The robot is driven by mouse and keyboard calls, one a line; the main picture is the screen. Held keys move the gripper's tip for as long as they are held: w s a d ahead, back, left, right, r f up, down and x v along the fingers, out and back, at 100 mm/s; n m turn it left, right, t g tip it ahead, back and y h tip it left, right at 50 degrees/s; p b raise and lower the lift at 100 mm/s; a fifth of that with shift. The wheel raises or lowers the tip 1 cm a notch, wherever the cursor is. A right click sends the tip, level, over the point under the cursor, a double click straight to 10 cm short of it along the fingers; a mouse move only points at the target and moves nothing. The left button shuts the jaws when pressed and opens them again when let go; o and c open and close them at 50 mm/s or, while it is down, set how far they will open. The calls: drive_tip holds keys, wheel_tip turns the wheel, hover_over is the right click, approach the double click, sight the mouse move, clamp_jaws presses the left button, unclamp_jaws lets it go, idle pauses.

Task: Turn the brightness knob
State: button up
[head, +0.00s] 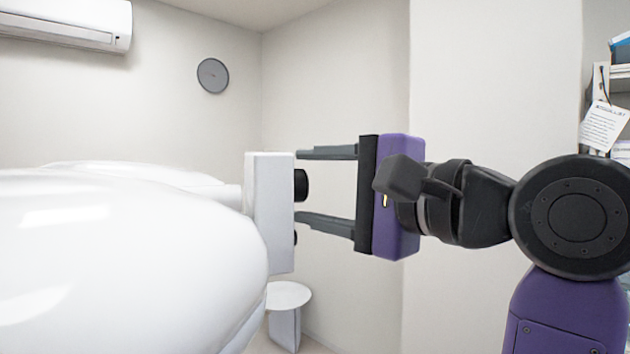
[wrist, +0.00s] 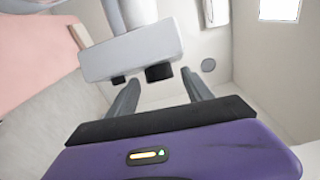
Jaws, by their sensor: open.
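A white box-like housing (head: 270,212) carries a large black knob (head: 301,185) on its right face. A smaller black knob (head: 295,237) sits lower on the same face. No labels are legible, so I cannot tell by marking which one is for brightness. My gripper (head: 299,186) is open, its fingers level, one tip above and one below the large knob. In the wrist view, the large knob (wrist: 159,72) shows between the two fingertips (wrist: 162,75), with gaps on both sides. The small knob (wrist: 118,79) lies outside the fingers, to the left.
A large glossy white rounded body (head: 120,260) fills the left, joined to the housing by an arm. A white round-topped stand (head: 288,297) is below. A pink surface (wrist: 35,55) shows in the wrist view. Shelves with a hanging tag (head: 604,126) are far right.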

clamp_jaws()
drive_tip(key=shift+f+b, duration=0.15)
drive_tip(key=shift+b, duration=0.15)
